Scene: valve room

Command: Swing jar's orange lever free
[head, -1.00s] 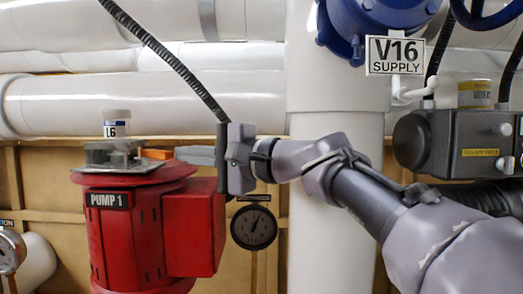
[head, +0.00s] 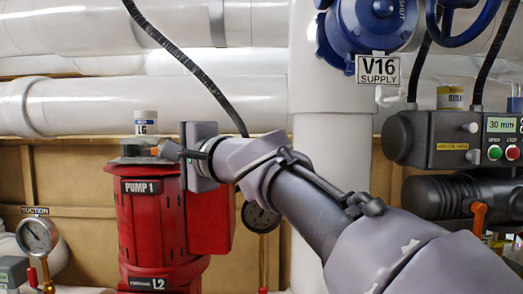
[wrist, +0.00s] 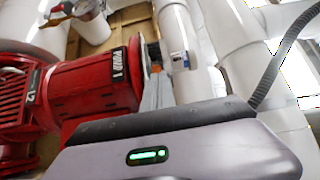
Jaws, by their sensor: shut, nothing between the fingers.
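A small white jar (head: 145,125) with a blue band and the label L6 stands upright on the grey top plate (head: 130,159) of the red pump labelled PUMP 1 (head: 150,215). It seems to show sideways in the wrist view too (wrist: 181,62). My gripper (head: 168,151) is shut and empty, close to the right of the plate. Its grey fingers (wrist: 154,92) show beside the pump's top in the wrist view. I cannot tell whether they touch anything.
The V16 SUPPLY valve (head: 362,25) hangs at the upper right on a thick white vertical pipe (head: 330,150). A dark control box (head: 440,140) is further right, with another orange lever (head: 478,217) below it. A black hose hangs above my wrist.

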